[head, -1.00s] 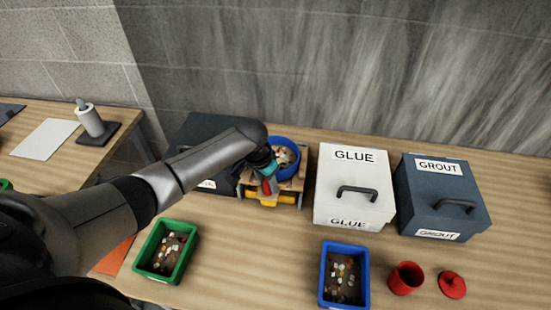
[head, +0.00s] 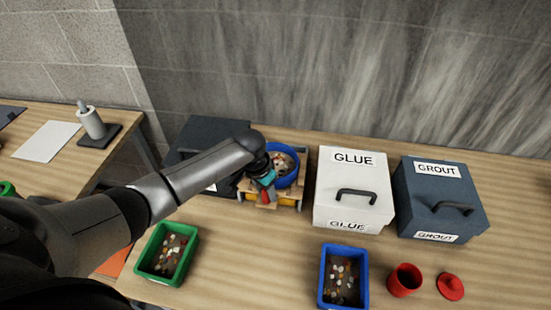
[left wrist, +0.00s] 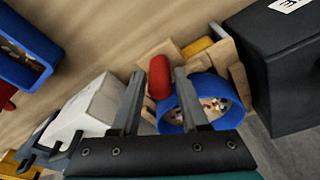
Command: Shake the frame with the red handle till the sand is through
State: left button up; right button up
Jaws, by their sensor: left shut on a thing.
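The wooden frame (head: 287,200) stands between a dark box and the white GLUE box on the bench. On it sits a round blue sieve (head: 295,178) holding several small pale, brown and reddish pieces. Some yellow shows low in the frame. The red handle (head: 265,197) sticks out at the front. My left gripper (head: 264,190) is shut on this handle. In the left wrist view the red handle (left wrist: 160,77) lies between the two fingers, beside the blue sieve (left wrist: 222,119). What lies under the sieve is hidden. My right gripper is out of view.
The GLUE box (head: 345,208) stands close right of the frame, then the GROUT box (head: 420,212). A dark box (head: 195,135) is close on the left. Green (head: 148,262) and blue (head: 328,290) trays, a red cup (head: 404,280) and a red lid (head: 449,287) lie in front.

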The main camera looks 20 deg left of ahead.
pick_arm(q)
jog(key=shift+w+a+f+b, duration=0.15)
jog(key=shift+w+b, duration=0.25)
jog(key=shift+w, duration=0.2)
jog(key=shift+w+a+b, duration=0.15)
jog(key=shift+w+b, duration=0.2)
jog(key=shift+w, duration=0.2)
jog(key=shift+w+a, duration=0.1)
jog(key=shift+w, duration=0.25)
jog(key=shift+w+a, duration=0.1)
jog(key=shift+w, duration=0.25)
jog(key=o, duration=1.4)
jog(key=shift+r, duration=0.2)
